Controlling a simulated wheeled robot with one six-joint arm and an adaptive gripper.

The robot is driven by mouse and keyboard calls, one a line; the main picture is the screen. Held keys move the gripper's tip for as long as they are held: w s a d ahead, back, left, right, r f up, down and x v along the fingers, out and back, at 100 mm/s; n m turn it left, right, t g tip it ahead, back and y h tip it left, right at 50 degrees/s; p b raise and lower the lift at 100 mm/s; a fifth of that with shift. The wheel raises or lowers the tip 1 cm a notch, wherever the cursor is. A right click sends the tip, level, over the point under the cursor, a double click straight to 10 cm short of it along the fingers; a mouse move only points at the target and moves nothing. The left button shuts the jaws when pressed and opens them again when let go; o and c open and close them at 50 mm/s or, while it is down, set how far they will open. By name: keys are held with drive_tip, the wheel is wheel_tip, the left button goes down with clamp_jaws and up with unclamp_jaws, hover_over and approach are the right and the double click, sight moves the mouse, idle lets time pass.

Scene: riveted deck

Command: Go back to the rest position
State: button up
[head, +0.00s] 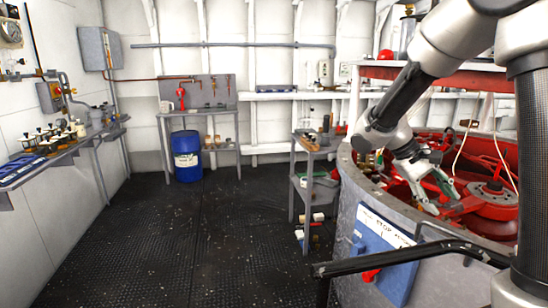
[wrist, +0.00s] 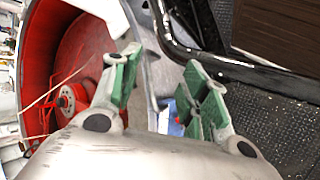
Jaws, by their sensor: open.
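My gripper (head: 437,192) is at the end of my arm on the right side of the head view, over the red machinery inside the round grey housing (head: 345,205). In the wrist view my gripper (wrist: 160,90) shows its two green-padded fingers spread well apart. Nothing is held between them. Below and beyond the fingers are the grey rim and a bit of blue panel. Whether the fingers touch the machinery cannot be told.
A blue panel (head: 385,265) with a red handle is on the housing front, near a black rail (head: 400,257). A grey shelf stand (head: 312,150) is left of the housing. A blue barrel (head: 186,160) stands at the back. The dark deck (head: 200,240) is clear.

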drive_tip(key=s+a+r+t+y, duration=0.2)
drive_tip(key=s+r+t+y, duration=0.1)
drive_tip(key=s, duration=0.6)
drive_tip(key=s+a+r+t+y, duration=0.2)
drive_tip(key=s+r+t+y, duration=0.2)
drive_tip(key=s, duration=0.4)
drive_tip(key=shift+s+a+r+m, duration=0.15)
drive_tip(key=shift+s+a+m, duration=0.1)
drive_tip(key=shift+s+m, duration=0.15)
